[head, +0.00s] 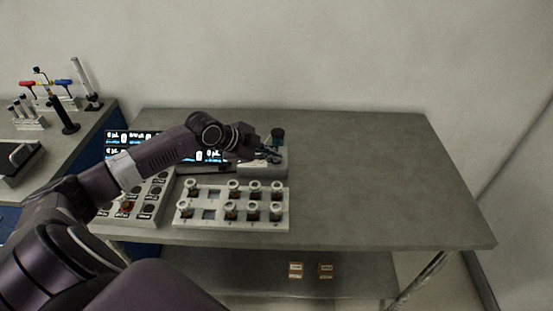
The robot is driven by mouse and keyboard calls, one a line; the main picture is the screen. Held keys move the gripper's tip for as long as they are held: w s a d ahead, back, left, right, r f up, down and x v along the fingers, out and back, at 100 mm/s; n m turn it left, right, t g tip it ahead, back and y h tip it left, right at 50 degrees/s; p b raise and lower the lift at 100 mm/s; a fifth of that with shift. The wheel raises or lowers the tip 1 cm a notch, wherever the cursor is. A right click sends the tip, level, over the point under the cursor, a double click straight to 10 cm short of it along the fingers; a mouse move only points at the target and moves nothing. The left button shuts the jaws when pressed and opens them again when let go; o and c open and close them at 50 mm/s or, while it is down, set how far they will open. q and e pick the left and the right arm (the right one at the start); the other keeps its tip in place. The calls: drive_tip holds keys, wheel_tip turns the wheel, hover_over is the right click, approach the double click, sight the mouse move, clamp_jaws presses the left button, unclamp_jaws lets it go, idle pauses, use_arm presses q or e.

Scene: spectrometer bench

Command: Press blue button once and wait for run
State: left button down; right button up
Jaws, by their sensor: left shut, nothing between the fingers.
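My left arm reaches in from the left across the bench. My left gripper (270,155) is shut and empty, and its fingertips are over or in front of a small light-grey box device (264,171) at the back of the bench. I cannot tell whether they touch it. A button panel (148,222) with several dark buttons and a red one (127,206) lies at the bench's left, partly covered by my arm. I cannot make out a blue button. A dark screen (120,136) with white and blue readouts stands behind my arm, partly hidden. My right gripper is not in view.
A white rack (205,226) with several capped vials stands in front of the grey box. The grey bench (380,180) is clear on the right. A side counter at left holds tools. Two small boxes sit on the lower shelf.

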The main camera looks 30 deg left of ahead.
use_arm(q)
drive_tip(key=shift+f, duration=0.25)
drive_tip(key=shift+r+p, duration=0.4)
drive_tip(key=shift+p, duration=0.1)
drive_tip(key=shift+r, duration=0.15)
wheel_tip(320, 180, up, 6)
drive_tip(key=p, duration=0.5)
idle(0.5)
drive_tip(key=shift+f, duration=0.2)
